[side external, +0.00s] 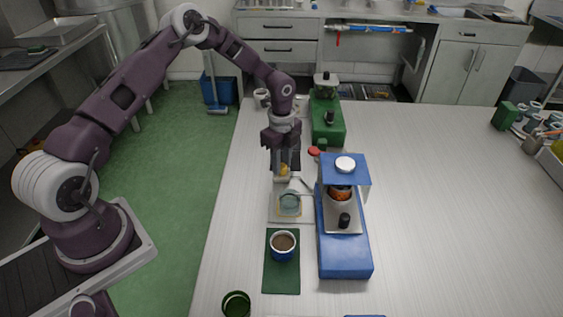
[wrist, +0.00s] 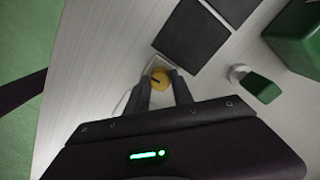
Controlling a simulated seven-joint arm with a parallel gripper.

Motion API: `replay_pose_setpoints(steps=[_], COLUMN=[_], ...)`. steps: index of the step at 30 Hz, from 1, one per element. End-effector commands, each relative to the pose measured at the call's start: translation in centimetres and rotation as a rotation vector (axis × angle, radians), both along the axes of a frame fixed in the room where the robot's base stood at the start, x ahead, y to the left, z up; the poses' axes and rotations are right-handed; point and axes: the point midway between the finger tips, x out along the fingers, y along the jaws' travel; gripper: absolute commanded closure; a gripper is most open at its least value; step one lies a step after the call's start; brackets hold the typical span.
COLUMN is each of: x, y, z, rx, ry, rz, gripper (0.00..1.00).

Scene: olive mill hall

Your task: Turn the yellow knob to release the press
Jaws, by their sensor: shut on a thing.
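The yellow knob (side external: 284,171) sits at the back end of a small pale fixture on the table; it also shows in the wrist view (wrist: 160,78). My gripper (side external: 286,166) points down over it, with its fingers on either side of the knob. In the wrist view my gripper (wrist: 159,87) is shut on the knob, whose round top shows between the fingertips. The fingers hide part of the knob's sides in the side view. A pale frame with a clear greenish round dish (side external: 289,203) lies just in front of the knob.
A blue machine (side external: 345,245) stands close on the right, a green machine (side external: 327,120) behind. A blue cup with brown contents (side external: 284,245) stands on a green mat (side external: 281,277) in front. A dark green cup (side external: 236,303) is at the front edge.

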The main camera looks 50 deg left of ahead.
Motion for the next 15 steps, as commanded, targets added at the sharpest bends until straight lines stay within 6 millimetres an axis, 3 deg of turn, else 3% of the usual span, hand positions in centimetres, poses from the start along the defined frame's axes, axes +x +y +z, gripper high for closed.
replay_pose_setpoints(steps=[15], x=[0.06], y=[-0.06], z=[0.1], rx=[0.0], ry=[-0.002], rz=[0.423], gripper=[1.0])
